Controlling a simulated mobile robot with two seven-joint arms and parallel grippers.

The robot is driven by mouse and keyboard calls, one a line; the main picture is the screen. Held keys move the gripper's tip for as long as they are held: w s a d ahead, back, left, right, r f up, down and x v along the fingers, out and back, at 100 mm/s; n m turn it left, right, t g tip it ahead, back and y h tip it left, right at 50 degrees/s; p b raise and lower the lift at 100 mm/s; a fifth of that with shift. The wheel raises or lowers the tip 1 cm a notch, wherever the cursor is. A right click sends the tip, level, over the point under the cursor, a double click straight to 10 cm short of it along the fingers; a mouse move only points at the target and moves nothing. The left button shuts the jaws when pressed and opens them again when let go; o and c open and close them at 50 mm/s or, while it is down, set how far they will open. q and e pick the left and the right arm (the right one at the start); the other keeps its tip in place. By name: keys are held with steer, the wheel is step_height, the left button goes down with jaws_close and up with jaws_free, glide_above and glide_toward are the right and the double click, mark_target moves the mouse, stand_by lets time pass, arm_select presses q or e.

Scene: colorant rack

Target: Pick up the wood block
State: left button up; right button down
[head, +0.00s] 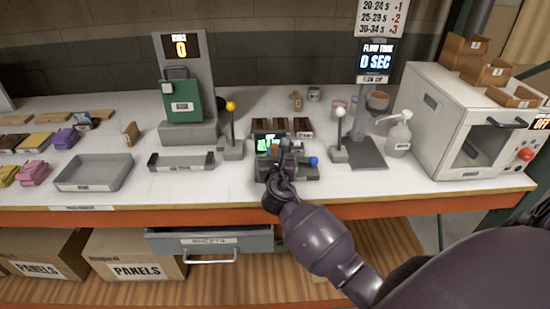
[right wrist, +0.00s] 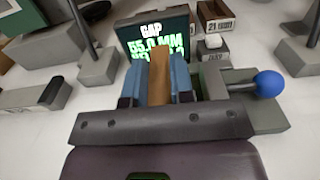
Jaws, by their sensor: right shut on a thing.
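My right gripper (head: 281,160) is over the small gauge device at the middle of the bench. In the right wrist view the right gripper (right wrist: 160,82) has its two blue-grey fingers shut on a narrow brown wood block (right wrist: 160,88). The block stands between the fingers, in front of the gauge's dark screen (right wrist: 158,38) with green digits. In the head view my gripper mostly hides the block. I cannot tell whether the block still touches the gauge. My left gripper is not in view.
A blue-knobbed lever (right wrist: 268,84) is close at the gripper's right. Small labelled boxes (right wrist: 216,20) stand behind. Posts with a yellow knob (head: 231,106) and a white knob (head: 340,112) flank the gauge. A white oven (head: 440,105) stands at the right.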

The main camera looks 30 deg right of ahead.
mark_target(275, 154)
steer(key=shift+r, duration=0.1)
step_height(275, 154, up, 20)
steer(key=p, duration=0.4)
steer(key=shift+p, duration=0.35)
